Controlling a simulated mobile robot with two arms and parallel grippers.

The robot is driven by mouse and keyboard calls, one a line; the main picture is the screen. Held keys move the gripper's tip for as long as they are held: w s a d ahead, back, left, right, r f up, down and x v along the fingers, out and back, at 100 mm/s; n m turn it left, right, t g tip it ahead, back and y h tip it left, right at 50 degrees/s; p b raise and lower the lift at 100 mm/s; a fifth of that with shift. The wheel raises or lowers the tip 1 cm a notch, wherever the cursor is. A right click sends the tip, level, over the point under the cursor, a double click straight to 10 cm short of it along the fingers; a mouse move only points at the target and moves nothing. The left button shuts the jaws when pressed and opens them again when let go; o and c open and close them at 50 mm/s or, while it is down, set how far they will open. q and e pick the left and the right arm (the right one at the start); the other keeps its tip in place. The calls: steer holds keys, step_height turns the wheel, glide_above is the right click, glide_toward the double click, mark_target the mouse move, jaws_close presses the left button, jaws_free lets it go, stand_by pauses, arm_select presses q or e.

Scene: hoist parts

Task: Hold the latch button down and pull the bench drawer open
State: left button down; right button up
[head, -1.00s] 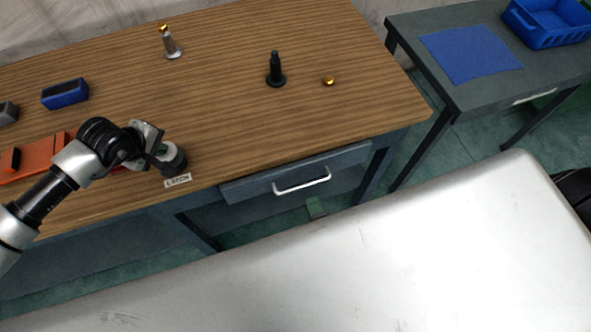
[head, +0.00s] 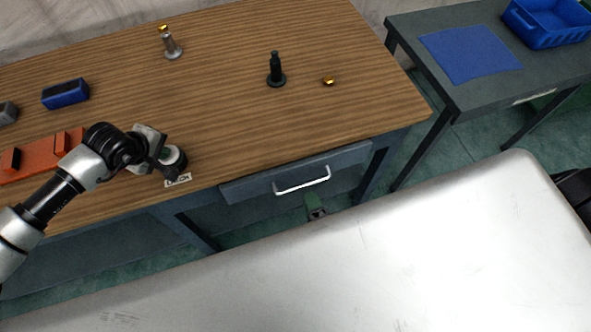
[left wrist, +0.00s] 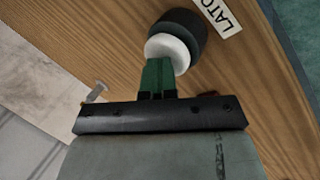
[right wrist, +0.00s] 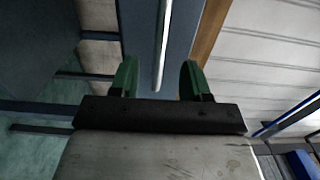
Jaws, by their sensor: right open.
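The latch button is a white cap (left wrist: 168,52) on a black round base (left wrist: 182,35), at the bench's front edge beside the LATCH label (head: 178,181). My left gripper (left wrist: 158,65) has its green fingers together, with their tips at the white cap; whether they press it is unclear. In the head view, my left gripper (head: 163,157) is beside the button (head: 175,158). The drawer (head: 250,183) is shut, with a pale bar handle (head: 302,181). My right gripper (right wrist: 157,72) is open, its fingers on either side of the handle's line (right wrist: 162,45).
On the wooden bench (head: 220,100) stand a black peg (head: 275,72), a silver peg (head: 171,47), a gold piece (head: 328,81), a blue block (head: 65,93) and an orange part (head: 40,158). A side table (head: 490,85) holds a blue bin (head: 550,22).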

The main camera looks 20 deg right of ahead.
mark_target(304, 185)
steer(key=shift+w, duration=0.35)
steer(key=shift+w, duration=2.45)
jaws_close()
